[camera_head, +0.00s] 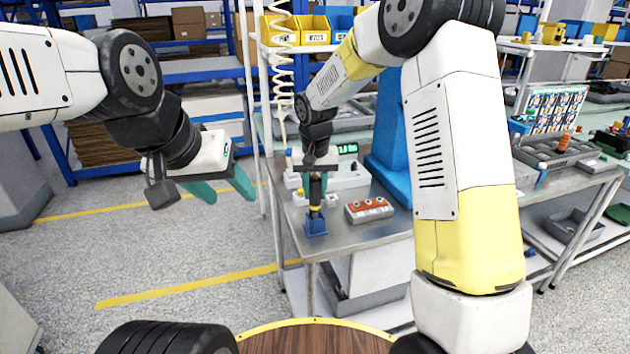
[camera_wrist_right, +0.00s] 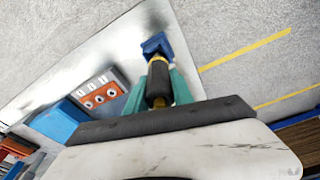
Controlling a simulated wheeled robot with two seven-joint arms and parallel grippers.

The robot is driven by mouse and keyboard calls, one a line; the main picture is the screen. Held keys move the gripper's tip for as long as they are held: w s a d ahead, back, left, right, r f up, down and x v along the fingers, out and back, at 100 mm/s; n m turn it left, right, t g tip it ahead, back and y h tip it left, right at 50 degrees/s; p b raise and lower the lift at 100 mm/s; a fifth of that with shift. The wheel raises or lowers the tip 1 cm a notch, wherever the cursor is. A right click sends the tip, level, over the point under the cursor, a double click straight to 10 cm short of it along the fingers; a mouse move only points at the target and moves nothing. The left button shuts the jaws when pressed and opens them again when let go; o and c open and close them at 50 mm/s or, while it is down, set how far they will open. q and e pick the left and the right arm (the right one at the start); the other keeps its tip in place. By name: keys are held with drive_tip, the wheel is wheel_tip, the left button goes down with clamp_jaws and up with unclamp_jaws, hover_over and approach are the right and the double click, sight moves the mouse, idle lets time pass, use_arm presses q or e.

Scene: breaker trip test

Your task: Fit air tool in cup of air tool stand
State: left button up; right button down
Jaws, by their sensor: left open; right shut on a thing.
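The air tool (camera_head: 315,196), black with a brass-yellow section, stands upright in my right gripper (camera_head: 316,182). My right gripper's teal fingers are closed around it, as the right wrist view also shows (camera_wrist_right: 158,85). The blue air tool stand (camera_head: 315,224) sits at the near left corner of the metal table. It also shows in the right wrist view (camera_wrist_right: 155,44). The tool's lower end meets the top of the stand; I cannot tell how deep it is in the cup. My left gripper (camera_head: 224,188) is open and empty over the floor, left of the table.
An orange-red block with several round buttons (camera_head: 369,209) lies right of the stand on the table (camera_head: 350,235). A white device with a green display (camera_head: 347,168) stands behind. A coiled hose (camera_head: 283,65) hangs at the back left.

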sight(315, 180)
drive_tip(key=shift+f, duration=0.75)
drive_tip(key=c, duration=1)
unclamp_jaws()
drive_tip(key=r, duration=0.5)
drive_tip(key=s+r, duration=0.1)
drive_tip(key=r, duration=0.1)
drive_tip(key=shift+r, duration=0.35)
